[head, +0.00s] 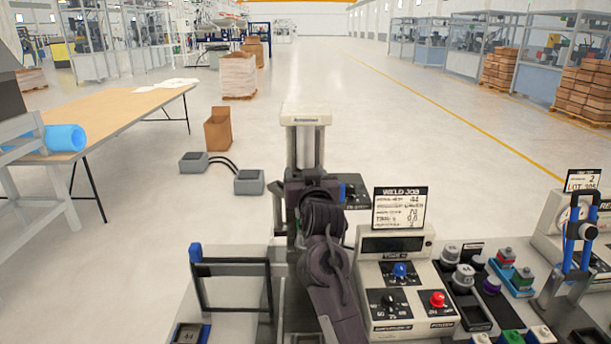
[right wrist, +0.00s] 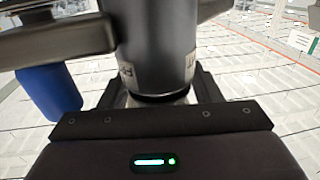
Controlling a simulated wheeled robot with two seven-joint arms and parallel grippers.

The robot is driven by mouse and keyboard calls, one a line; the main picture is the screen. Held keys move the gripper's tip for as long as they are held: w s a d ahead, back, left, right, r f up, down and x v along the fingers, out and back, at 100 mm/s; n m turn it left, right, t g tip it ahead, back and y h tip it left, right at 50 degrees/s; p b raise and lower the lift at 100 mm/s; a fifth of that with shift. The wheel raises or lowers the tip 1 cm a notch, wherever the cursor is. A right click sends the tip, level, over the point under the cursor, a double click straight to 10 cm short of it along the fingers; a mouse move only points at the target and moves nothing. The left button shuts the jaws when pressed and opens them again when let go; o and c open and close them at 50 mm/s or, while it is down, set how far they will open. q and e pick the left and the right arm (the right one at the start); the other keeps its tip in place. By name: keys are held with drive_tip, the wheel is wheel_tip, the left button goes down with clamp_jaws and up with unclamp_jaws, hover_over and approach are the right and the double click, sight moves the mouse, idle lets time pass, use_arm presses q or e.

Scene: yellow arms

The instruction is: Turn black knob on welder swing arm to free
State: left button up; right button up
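A pale welder column (head: 305,118) stands in the middle of the head view. A dark panel with a black knob (head: 351,191) shows just right of the column's lower part, partly hidden. My dark right arm rises from the bottom edge and ends in front of the column; its fingertips are hidden there. In the right wrist view, a dark upright cylinder (right wrist: 158,45) stands directly in front of my right gripper's body. A blue cylindrical part (right wrist: 50,92) hangs at left below a grey metal bar (right wrist: 55,40). I cannot tell whether the gripper touches any of these. My left gripper is not in view.
A black frame with a blue end (head: 195,252) stands left of the column. A weld job sign (head: 399,208) stands above a control box (head: 400,265) with blue, black and red controls. Fixtures crowd the right. Grey pedals (head: 249,182) lie on the floor.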

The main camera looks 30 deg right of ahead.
drive_tip(key=b+v, duration=0.2)
drive_tip(key=v, duration=0.5)
drive_tip(key=shift+s+a, duration=0.15)
drive_tip(key=shift+s, duration=0.2)
